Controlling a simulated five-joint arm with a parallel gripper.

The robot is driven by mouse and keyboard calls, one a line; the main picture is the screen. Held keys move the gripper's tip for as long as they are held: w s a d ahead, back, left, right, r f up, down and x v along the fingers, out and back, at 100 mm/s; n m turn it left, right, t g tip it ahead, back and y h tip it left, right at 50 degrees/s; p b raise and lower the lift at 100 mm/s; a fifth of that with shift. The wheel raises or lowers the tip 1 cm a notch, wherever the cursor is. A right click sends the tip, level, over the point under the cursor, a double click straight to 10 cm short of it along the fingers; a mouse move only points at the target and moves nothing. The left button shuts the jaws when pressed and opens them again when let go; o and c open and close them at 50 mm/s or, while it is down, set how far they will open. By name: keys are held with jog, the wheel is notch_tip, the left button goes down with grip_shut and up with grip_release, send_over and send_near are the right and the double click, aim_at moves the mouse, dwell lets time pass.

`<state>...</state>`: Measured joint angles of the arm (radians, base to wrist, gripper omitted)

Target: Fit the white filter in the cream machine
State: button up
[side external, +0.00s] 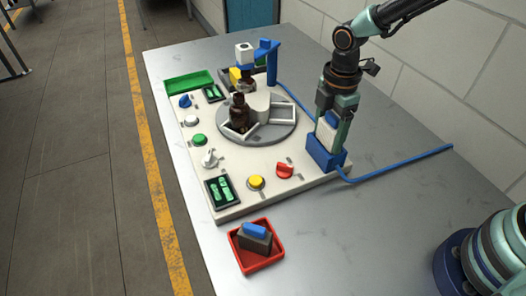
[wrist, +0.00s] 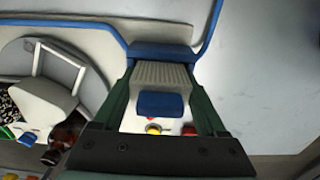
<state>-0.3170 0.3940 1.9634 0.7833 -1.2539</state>
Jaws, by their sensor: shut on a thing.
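The white filter (side external: 327,134) is a pale block with a blue tab on top. In the wrist view the filter (wrist: 160,75) shows a ribbed face between my two green fingers. My gripper (side external: 334,127) is shut on it and points down. The filter is at the blue holder (side external: 322,155) on the right corner of the cream machine (side external: 240,188). Its lower end meets the holder's rim in the side view; I cannot tell how deep it sits. The holder's blue edge (wrist: 160,50) shows beyond the filter in the wrist view.
A red tray (side external: 276,262) with a dark grey, blue-topped block (side external: 255,241) stands in front of the machine. A turntable (side external: 284,127) carries an amber bottle (side external: 239,118). Several knobs line the panel. A blue hose (side external: 400,164) runs right across the otherwise clear table.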

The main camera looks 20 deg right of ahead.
aim_at(333, 115)
dwell(0.4)
jog(key=o, duration=1.3)
jog(key=shift+r, duration=3)
